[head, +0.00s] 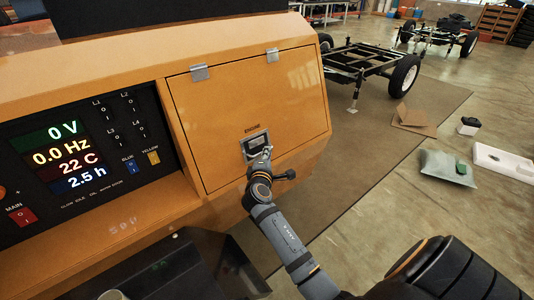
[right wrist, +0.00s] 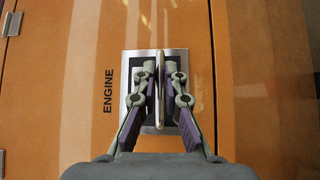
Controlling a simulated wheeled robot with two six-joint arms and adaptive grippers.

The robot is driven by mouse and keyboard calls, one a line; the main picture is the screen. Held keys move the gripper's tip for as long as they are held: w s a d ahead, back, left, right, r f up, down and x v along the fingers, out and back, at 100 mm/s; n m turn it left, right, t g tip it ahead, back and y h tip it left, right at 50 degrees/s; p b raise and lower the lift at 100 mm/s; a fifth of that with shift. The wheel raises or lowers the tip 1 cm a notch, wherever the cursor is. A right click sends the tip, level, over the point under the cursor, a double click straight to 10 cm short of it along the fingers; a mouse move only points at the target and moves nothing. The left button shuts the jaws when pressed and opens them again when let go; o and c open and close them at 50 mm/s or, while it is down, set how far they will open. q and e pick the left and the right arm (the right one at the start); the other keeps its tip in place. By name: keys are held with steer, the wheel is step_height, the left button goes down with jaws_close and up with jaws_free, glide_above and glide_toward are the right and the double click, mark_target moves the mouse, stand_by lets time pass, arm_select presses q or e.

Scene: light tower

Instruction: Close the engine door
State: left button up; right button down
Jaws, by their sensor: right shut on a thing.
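The orange engine door (head: 253,100) is on the right part of the machine's front in the head view, hinged at its top edge. It lies about flush with the orange housing around it. Its metal latch plate (head: 257,140) sits at the lower middle, below a small "ENGINE" label. In the right wrist view the plate (right wrist: 130,68) surrounds a dark recess with a thin handle (right wrist: 160,85). My right gripper (head: 258,158) is at the latch, its fingers (right wrist: 160,78) closed around the handle from both sides. My left gripper does not show.
A control panel (head: 80,150) with lit readouts and switches is left of the door. A dark open space (head: 190,265) lies below the housing. Wheeled frames (head: 370,65), cardboard (head: 413,118) and a bag (head: 445,167) are on the floor to the right.

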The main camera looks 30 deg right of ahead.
steer(key=shift+w+r, duration=0.15)
steer(key=shift+r, duration=0.35)
steer(key=b, duration=0.2)
steer(key=w+b, duration=0.1)
steer(key=b, duration=0.1)
steer(key=shift+w+f+m+t+h+b, duration=0.25)
steer(key=shift+m+t+h+b, duration=0.05)
steer(key=shift+m+t+b, duration=0.1)
steer(key=shift+w, duration=0.3)
steer(key=c, duration=1.5)
jaws_free()
steer(key=shift+w+a+f, duration=0.1)
steer(key=shift+w+f, duration=0.15)
steer(key=shift+f, duration=0.05)
steer(key=shift+o, duration=0.3)
steer(key=shift+f, duration=0.1)
